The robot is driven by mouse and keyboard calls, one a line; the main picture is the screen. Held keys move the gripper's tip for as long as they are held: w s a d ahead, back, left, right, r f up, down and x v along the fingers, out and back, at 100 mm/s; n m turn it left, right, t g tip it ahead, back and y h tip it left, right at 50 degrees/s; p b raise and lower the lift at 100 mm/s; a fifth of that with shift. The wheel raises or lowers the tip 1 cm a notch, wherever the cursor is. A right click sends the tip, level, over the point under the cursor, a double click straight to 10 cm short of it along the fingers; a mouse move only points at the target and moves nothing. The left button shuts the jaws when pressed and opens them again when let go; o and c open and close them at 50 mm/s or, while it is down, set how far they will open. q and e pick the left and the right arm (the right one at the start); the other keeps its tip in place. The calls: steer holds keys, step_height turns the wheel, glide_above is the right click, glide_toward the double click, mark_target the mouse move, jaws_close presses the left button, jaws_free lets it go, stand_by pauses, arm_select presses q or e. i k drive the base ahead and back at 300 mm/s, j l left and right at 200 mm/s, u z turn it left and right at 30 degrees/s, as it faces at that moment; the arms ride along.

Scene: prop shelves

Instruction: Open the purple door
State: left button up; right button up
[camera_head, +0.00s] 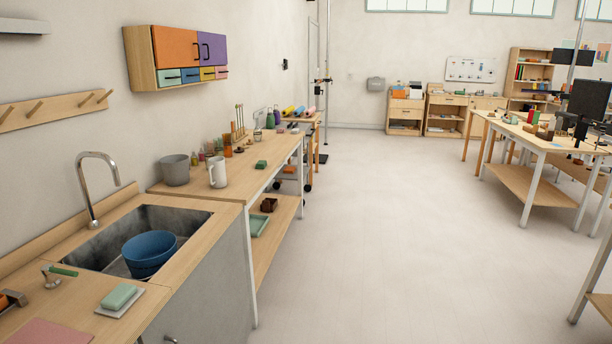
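The purple door (213,49) is the right-hand door of a small wooden wall cabinet (141,58) at the upper left. It looks shut, and a dark handle (206,51) shows near its left edge. An orange door (174,47) is beside it on the left, with its own dark handle. Several small coloured drawers run below the doors. Neither of my grippers shows in the head view.
Below the cabinet, a wooden counter (269,177) holds a grey bucket (175,170), a white pitcher (217,171) and small bottles. A sink (196,220) with a blue basin (149,254) is nearer. The floor (385,230) to the right is clear.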

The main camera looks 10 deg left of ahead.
mark_target(213, 47)
steer(key=i, duration=2.05)
